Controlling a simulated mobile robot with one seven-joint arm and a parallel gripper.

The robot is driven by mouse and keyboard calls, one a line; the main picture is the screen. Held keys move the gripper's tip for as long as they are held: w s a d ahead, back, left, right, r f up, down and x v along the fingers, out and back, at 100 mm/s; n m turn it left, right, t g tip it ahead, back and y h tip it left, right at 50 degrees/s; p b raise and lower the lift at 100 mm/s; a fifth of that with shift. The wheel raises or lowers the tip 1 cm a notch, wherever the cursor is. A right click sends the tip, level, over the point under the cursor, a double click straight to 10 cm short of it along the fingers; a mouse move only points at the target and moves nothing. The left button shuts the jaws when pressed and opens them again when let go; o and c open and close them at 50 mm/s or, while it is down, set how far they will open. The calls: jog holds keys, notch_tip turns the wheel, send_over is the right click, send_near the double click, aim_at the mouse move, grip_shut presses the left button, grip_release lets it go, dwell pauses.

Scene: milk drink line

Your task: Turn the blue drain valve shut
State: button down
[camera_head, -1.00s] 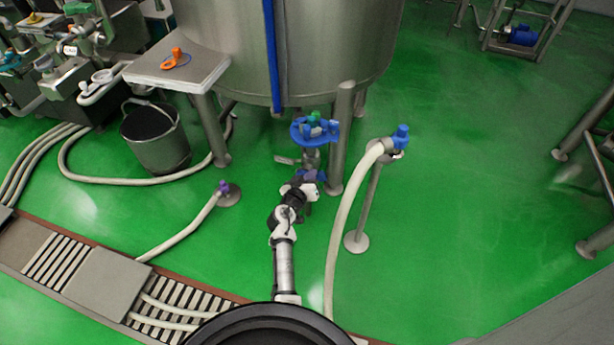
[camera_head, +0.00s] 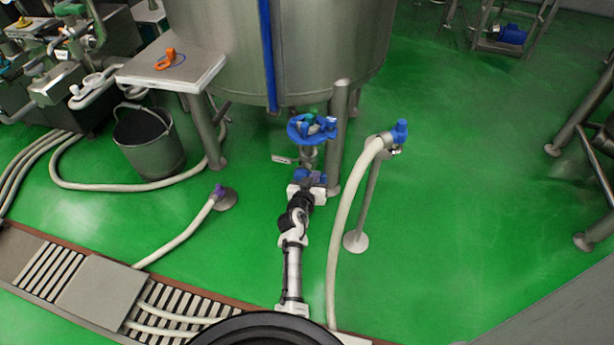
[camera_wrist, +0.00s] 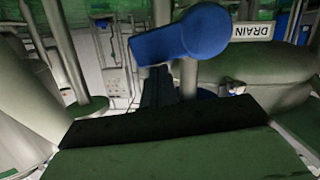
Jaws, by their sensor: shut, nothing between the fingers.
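The blue drain handle (camera_wrist: 190,36) fills the upper middle of the wrist view, with a round end at right and a short bar to the left. An upside-down DRAIN label (camera_wrist: 252,31) is to its right. My gripper (camera_wrist: 160,78) is shut and empty, its dark fingers just below the handle in the picture; I cannot tell whether they touch. In the head view my arm reaches under the tank (camera_head: 290,60), toward a blue wheel (camera_head: 312,127) with a green centre. The fingertips are not clear there.
A tank leg (camera_head: 337,150) stands close right of my arm. Beyond it is a post with a blue-capped hose (camera_head: 345,210). A grey bucket (camera_head: 150,140) and a hose with a purple end (camera_head: 190,228) are to the left. The green floor at right is largely clear.

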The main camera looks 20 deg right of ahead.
jog(key=shift+s+d+f+b, duration=0.2)
jog(key=shift+d+f+b, duration=0.1)
jog(key=shift+f+b, duration=0.2)
jog(key=shift+r, duration=0.1)
dwell(0.4)
